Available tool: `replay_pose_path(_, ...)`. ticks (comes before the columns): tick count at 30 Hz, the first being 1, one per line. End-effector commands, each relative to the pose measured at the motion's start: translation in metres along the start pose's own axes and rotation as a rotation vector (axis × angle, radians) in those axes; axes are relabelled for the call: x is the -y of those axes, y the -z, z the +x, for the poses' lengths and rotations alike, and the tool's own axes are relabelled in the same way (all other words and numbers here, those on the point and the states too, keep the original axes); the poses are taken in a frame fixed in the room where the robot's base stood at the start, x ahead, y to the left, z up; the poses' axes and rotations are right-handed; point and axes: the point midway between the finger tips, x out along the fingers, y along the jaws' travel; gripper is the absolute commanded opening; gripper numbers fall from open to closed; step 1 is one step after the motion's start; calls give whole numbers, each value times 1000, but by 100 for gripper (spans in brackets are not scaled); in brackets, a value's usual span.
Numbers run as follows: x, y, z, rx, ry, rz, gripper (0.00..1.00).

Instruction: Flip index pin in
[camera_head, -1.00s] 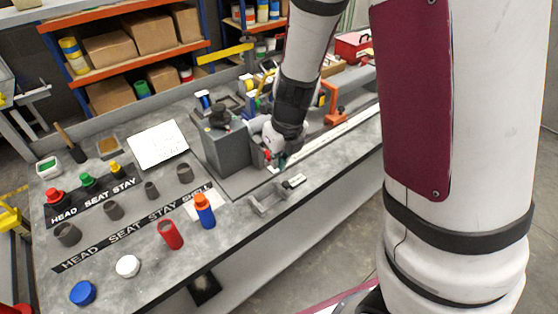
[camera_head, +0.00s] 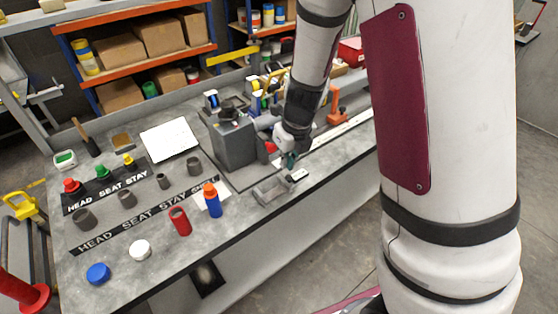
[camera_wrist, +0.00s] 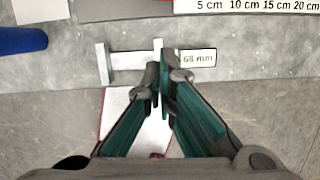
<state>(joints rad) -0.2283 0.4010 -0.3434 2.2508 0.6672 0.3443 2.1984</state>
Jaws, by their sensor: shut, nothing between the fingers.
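The index pin cannot be made out for certain. A grey box-shaped fixture (camera_head: 233,145) with a dark round top stands on the bench, and a small red part (camera_head: 270,147) shows at its right side. My gripper (camera_head: 290,160) is right of the fixture, over the bench near its front edge. In the wrist view my gripper's teal fingers (camera_wrist: 163,78) are shut and empty. Their tips overlap a pale grey cradle (camera_wrist: 128,64) with a "68 mm" label (camera_wrist: 198,59); whether they touch it is unclear. The cradle (camera_head: 272,190) also shows in the head view.
A long ruler strip (camera_wrist: 250,6) lies on the bench. An orange clamp-like part (camera_head: 336,116) is behind my gripper. Floor lies beyond the front edge.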

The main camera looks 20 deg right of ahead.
Motion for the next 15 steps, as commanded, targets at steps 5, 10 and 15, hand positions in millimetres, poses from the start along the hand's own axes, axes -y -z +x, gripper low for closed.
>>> replay_pose_path(5, -1, 0, -30, 2, 0, -2, 0)
replay_pose_path(10, -2, 0, -60, 3, 0, -3, 0)
replay_pose_path(15, -1, 0, -86, 3, 0, -2, 0)
